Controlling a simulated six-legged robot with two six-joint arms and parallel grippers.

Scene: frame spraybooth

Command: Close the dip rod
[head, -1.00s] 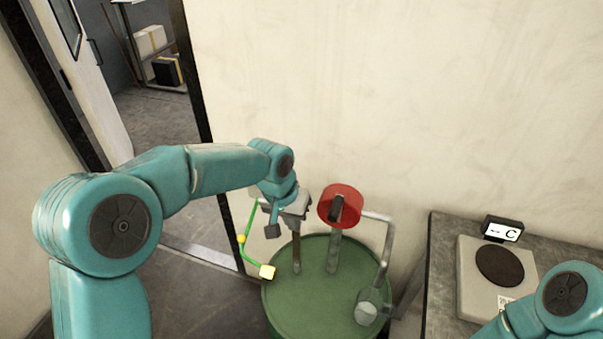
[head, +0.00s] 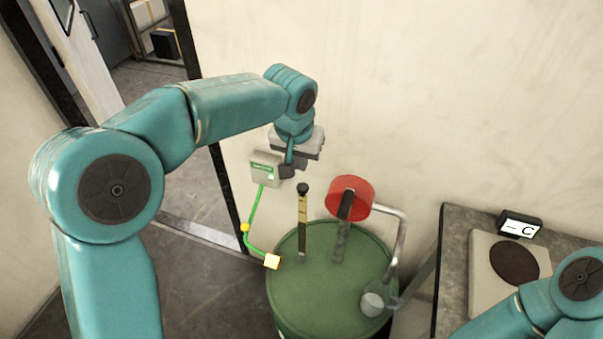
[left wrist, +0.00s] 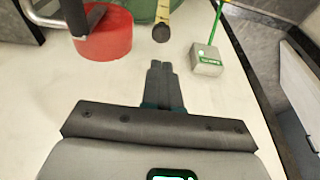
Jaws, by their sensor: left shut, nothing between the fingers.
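The dip rod (head: 303,222) stands upright out of the green drum (head: 330,295), with a black knob on top and a yellow marked band above a grey lower part. Its knob and yellow band show at the top of the left wrist view (left wrist: 162,28). My left gripper (head: 288,172) is shut and empty, just above and left of the knob in the head view, apart from it. In the left wrist view its closed fingers (left wrist: 159,66) point toward the knob with a gap between. My right gripper is out of view; only part of that arm shows.
A red round part (head: 350,198) on a post and a bent grey pipe (head: 402,235) rise from the drum, right of the rod. A grey box (head: 265,168) with a green cable hangs left. A bench with a scale (head: 510,262) stands right.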

